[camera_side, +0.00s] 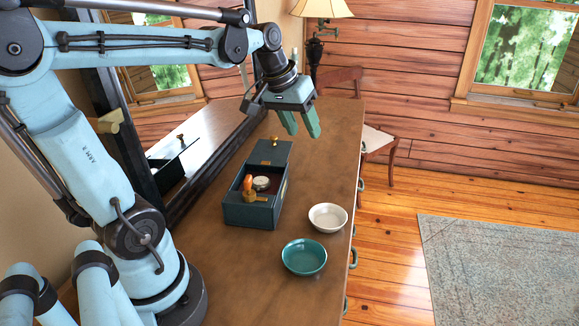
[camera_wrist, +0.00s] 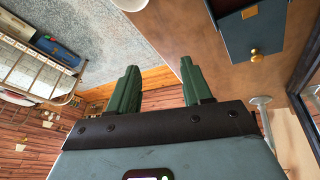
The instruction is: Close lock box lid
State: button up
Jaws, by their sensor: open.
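The lock box (camera_side: 250,213) is dark blue-green and stands on the wooden dresser top, with its lid (camera_side: 271,152) open at the far side. An orange item (camera_side: 248,182) and a pale round item (camera_side: 261,183) lie inside. My gripper (camera_side: 303,134) is open and empty, above the dresser, beyond and right of the lid, apart from it. In the wrist view my green fingers (camera_wrist: 160,83) are spread, and the lid (camera_wrist: 254,32) shows at the upper right.
A white bowl (camera_side: 327,217) and a teal bowl (camera_side: 304,257) stand right of the box. A mirror (camera_side: 205,135) runs along the left side. A lamp (camera_side: 318,12) and a chair (camera_side: 374,138) are at the back. The dresser top beneath my gripper is clear.

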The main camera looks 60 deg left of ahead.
jog(key=w+a+r+n+g+h, duration=0.15)
jog(key=a+n, duration=0.25)
jog(key=a, duration=1)
jog(key=n, duration=0.3)
send_over(271, 148)
jog(key=s+a, duration=0.3)
jog(key=a, duration=0.1)
notch_tip(271, 148, down, 3)
jog(key=shift+t+h, duration=0.35)
jog(key=shift+h, duration=0.1)
jog(key=x, duration=1.1)
jog(key=shift+w+a, duration=0.1)
grip_shut()
